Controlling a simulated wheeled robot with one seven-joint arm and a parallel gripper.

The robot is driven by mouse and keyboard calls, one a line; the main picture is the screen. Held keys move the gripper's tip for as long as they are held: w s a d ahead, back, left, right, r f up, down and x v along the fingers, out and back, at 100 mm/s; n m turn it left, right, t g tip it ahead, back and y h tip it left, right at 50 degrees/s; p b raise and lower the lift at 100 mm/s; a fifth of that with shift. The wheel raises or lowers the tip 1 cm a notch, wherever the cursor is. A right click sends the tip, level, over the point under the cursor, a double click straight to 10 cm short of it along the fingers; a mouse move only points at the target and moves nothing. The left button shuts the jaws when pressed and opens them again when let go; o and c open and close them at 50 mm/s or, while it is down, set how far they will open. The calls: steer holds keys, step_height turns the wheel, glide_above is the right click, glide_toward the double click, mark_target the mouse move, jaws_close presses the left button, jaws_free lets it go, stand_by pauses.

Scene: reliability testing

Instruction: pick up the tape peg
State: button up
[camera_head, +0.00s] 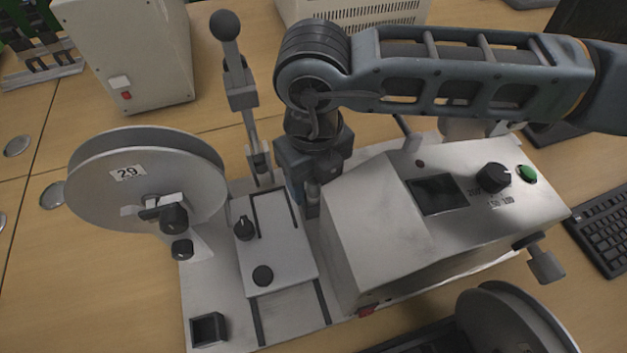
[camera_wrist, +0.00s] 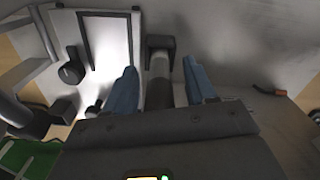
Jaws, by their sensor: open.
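My gripper (camera_head: 303,197) points down between the flat knob panel and the tall white housing of the machine. In the wrist view its two blue fingers (camera_wrist: 161,84) are apart. A grey upright post with a dark square end (camera_wrist: 160,43), which looks like the tape peg, stands between the fingers, with a gap visible on each side. Its lower part is hidden by the gripper body. In the head view a dark grey part of it (camera_head: 313,200) shows beside the fingers, mostly covered by my gripper.
The white housing (camera_head: 370,235) rises close on the right. A lever with a ball top (camera_head: 233,70) stands close behind on the left. A large reel marked 29 (camera_head: 145,180) is at left; another reel (camera_head: 515,325) is at lower right. The knob panel (camera_head: 285,245) lies in front.

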steer(key=shift+c, duration=0.4)
jaws_close()
step_height(320, 180, up, 10)
steer(key=shift+r+b, duration=0.1)
steer(key=shift+b, duration=0.35)
steer(key=shift+f, duration=0.2)
steer(key=shift+f+b, duration=2.65)
steer(key=shift+f, duration=0.05)
